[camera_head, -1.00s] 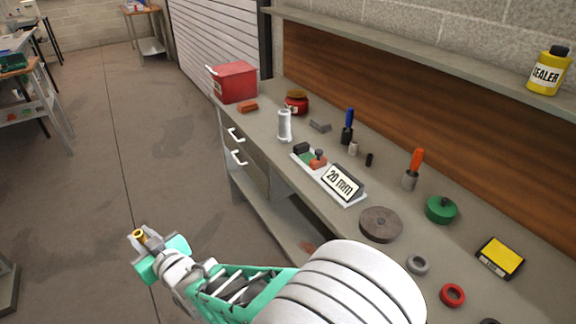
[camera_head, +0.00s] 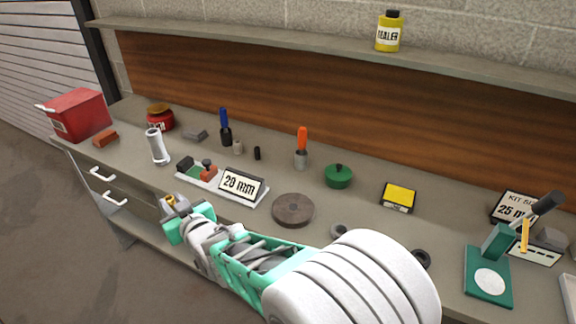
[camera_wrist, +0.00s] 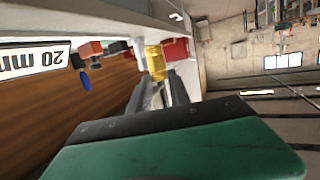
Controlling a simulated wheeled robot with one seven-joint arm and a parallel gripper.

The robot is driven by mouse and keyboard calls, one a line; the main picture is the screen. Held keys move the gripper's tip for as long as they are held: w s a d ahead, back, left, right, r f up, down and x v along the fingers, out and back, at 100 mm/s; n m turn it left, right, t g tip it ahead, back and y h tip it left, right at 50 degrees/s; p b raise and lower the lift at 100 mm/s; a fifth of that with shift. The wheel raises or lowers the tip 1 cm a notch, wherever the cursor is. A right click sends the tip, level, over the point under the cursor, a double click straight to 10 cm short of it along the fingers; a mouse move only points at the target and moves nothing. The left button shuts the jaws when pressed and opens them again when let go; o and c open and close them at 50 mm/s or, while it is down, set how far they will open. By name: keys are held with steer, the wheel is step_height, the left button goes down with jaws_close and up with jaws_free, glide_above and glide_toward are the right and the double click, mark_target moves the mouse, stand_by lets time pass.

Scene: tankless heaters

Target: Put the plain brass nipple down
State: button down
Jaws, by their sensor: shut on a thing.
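The plain brass nipple (camera_wrist: 156,62) is held at the tips of my gripper in the wrist view. In the head view the brass nipple (camera_head: 170,202) shows as a small gold piece. In the wrist view my gripper's fingers (camera_wrist: 166,88) run up to the nipple. The nipple looks clear of the bench (camera_head: 225,158).
A grey disc (camera_head: 293,210), a white cylinder (camera_head: 157,147), a red box (camera_head: 77,115) and a green press (camera_head: 490,262) stand on the bench.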

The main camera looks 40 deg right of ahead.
steer(key=w+d+r+b, duration=0.2)
steer(key=d+r+b, duration=0.2)
steer(key=d, duration=0.9)
steer(key=w+d+r+b, duration=0.3)
steer(key=d+r, duration=0.2)
steer(key=d, duration=0.8)
steer(key=d+f, duration=0.8)
steer(key=d, duration=0.1)
steer(key=s+d+f+p, duration=0.1)
steer(key=d+f, duration=0.3)
steer(key=f, duration=0.1)
steer(key=shift+d, duration=0.25)
steer(key=shift+f+b, duration=0.4)
steer(key=shift+b, duration=0.2)
steer(key=shift+f+b, duration=0.25)
steer(key=shift+b, duration=0.05)
